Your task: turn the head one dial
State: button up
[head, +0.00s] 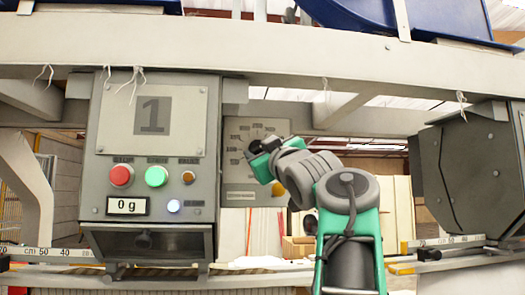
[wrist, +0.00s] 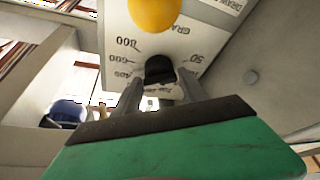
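The head one dial plate (head: 238,135) is a light grey panel with printed numbers, to the right of the control box marked 1. My gripper (head: 258,148) is in front of it and hides its knob in the head view. In the wrist view, the black dial knob (wrist: 160,69) stands between the two fingers of my gripper (wrist: 160,80). The fingers are apart, one on each side of the knob, near its sides. Whether they touch it is hard to tell.
The control box (head: 150,112) has red, green and orange buttons and a display reading 0 g (head: 127,206). A round yellow-orange button (wrist: 154,12) sits close to the knob on the same plate. Another grey box (head: 470,170) stands at the right. A beam runs above.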

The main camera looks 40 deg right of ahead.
jog(key=c, duration=0.9)
jog(key=shift+r+n+p, duration=0.1)
jog(key=shift+n+p, duration=0.25)
jog(key=shift+n, duration=0.05)
jog(key=shift+s+d+r+n+y+p, duration=0.1)
jog(key=shift+n+y+p, duration=0.75)
jog(key=shift+n+p, duration=0.6)
jog(key=shift+d+r+n+y+p, duration=0.1)
jog(key=shift+n+y+p, duration=0.8)
jog(key=shift+n, duration=0.95)
jog(key=shift+f, duration=0.1)
jog(key=o, duration=1.4)
jog(key=shift+c, duration=0.2)
